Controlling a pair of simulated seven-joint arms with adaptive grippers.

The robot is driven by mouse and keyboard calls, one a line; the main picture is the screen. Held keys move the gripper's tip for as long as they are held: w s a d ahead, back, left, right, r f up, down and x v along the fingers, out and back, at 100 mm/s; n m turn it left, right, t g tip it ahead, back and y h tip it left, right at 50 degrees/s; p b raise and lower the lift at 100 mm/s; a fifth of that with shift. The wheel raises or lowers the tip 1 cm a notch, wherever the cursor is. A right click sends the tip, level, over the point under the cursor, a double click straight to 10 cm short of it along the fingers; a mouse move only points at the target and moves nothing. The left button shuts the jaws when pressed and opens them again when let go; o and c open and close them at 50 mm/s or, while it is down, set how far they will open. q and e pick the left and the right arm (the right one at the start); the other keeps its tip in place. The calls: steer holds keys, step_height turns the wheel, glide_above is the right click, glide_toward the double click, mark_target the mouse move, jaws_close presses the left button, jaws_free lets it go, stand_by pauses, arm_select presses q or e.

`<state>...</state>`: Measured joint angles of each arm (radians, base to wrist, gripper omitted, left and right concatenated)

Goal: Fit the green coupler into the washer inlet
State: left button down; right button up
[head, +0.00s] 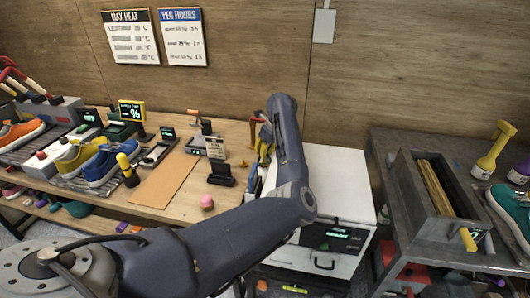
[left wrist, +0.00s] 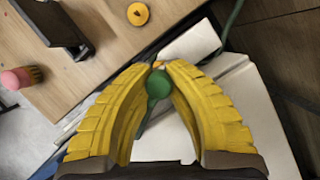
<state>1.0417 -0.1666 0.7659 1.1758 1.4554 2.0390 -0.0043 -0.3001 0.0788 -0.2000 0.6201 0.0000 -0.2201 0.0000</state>
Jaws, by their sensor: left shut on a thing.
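My left gripper (head: 263,148) has yellow ribbed fingers and is above the back left edge of the white washer (head: 340,180). In the left wrist view its fingertips (left wrist: 159,66) come together, shut on the green coupler (left wrist: 158,84), whose round end shows between the fingers. A green hose or stem runs below it, and another green strand (left wrist: 233,20) shows beyond the fingertips. My forearm hides part of the washer's top in the head view. The washer inlet cannot be made out. My right gripper is not in view.
The wooden bench (head: 230,135) at left holds sneakers, a brown mat (head: 168,180), small stands and a pink ball-like item (head: 207,202). A dark grey table (head: 395,150) at right holds a trough (head: 430,190) and a teal shoe (head: 510,212). The washer's front top is clear.

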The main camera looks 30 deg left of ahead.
arm_select(q)
steer(key=shift+s+a+f+y, duration=0.1)
steer(key=shift+s+f+y, duration=0.15)
steer(key=shift+y, duration=0.05)
stand_by(0.4)
steer(key=shift+w+r, duration=0.15)
stand_by(0.3)
steer(key=shift+w+d, duration=0.15)
steer(key=shift+d, duration=0.25)
stand_by(0.5)
steer(key=shift+w+a+r, duration=0.1)
steer(key=shift+w+r, duration=0.15)
steer(key=shift+r, duration=0.25)
steer(key=s+a+r, duration=0.1)
steer(key=a+r, duration=0.9)
steer(key=r, duration=0.6)
steer(key=shift+m+h, duration=0.4)
steer(key=shift+m, duration=0.4)
steer(key=f, duration=1.3)
steer(key=s+f, duration=0.1)
steer(key=f, duration=0.6)
steer(key=shift+f, duration=0.2)
